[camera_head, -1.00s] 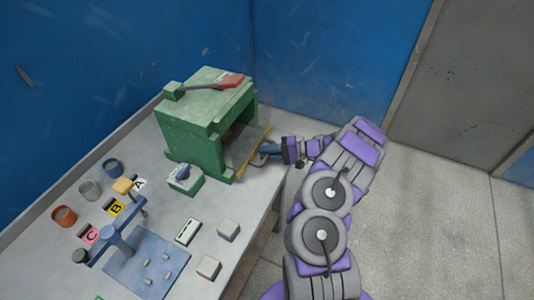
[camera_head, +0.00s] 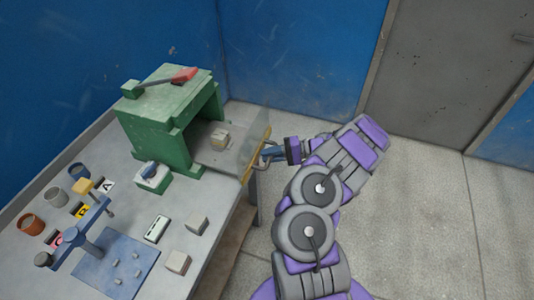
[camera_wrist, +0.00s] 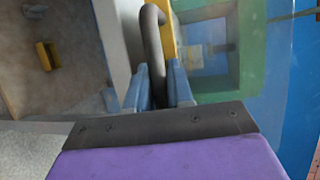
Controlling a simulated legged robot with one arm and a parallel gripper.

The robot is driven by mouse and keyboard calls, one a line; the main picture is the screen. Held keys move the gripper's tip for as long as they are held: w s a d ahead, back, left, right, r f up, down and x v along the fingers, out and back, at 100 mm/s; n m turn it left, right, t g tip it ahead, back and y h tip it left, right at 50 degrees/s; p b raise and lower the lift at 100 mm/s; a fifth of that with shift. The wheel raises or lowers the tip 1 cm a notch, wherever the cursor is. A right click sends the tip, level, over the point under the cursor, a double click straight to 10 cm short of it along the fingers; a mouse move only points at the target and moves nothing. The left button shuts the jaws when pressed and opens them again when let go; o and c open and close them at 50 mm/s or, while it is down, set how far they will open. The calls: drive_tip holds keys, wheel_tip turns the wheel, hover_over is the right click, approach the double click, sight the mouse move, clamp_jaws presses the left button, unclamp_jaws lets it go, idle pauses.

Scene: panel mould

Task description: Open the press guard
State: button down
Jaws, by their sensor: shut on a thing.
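The press (camera_head: 165,120) is a green box-shaped frame on the bench, with a red-ended lever (camera_head: 165,80) on top. Its guard (camera_head: 257,138) is a see-through panel with a yellow edge, standing out from the press's open front. A grey bar handle (camera_head: 264,157) sits on the guard's outer side. My gripper (camera_head: 272,154) is shut on this handle. In the wrist view, the blue fingers of my gripper (camera_wrist: 160,90) close around the handle (camera_wrist: 152,45) beside the yellow edge (camera_wrist: 168,38).
A pale block (camera_head: 219,139) lies in the opened space before the press. Cups, a blue fixture (camera_head: 110,265) and small blocks occupy the near bench. Open floor (camera_head: 420,200) lies right of the bench.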

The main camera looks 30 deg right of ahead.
drive_tip(key=shift+a+f, duration=0.1)
drive_tip(key=c, duration=1.1)
unclamp_jaws()
drive_tip(key=p+v, duration=0.2)
drive_tip(key=v, duration=1.5)
drive_tip(key=shift+w, duration=0.1)
